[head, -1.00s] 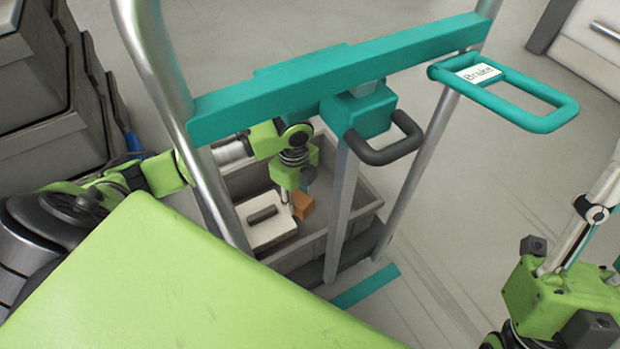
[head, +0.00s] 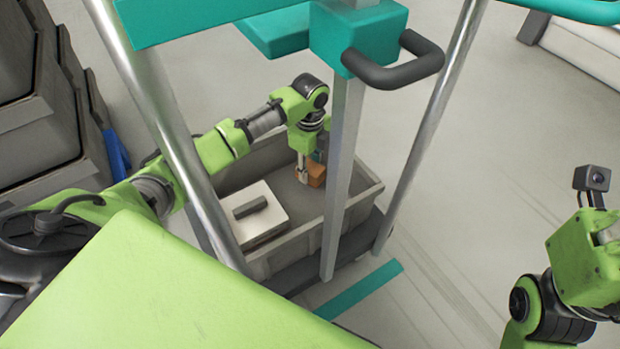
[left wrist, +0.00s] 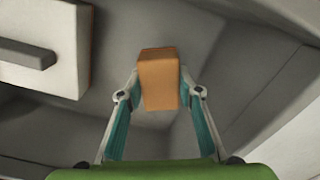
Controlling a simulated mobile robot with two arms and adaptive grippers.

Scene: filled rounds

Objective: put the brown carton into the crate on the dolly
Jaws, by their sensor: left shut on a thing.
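The brown carton (head: 317,176) is a small orange-brown box, held by my left gripper (head: 306,176) inside the outline of the grey crate (head: 367,198). In the left wrist view the carton (left wrist: 158,80) sits between the two fingers (left wrist: 160,98), which touch its sides. The grey crate floor shows beneath it; I cannot tell whether the carton touches the floor. The crate stands on the dark dolly (head: 300,274), behind a silver post. My right arm shows at the lower right, but its fingers are not clearly visible.
A teal frame with silver posts (head: 345,150) and a dark handle (head: 395,68) stands in front of the crate. Grey stacked bins (head: 35,120) are at the left.

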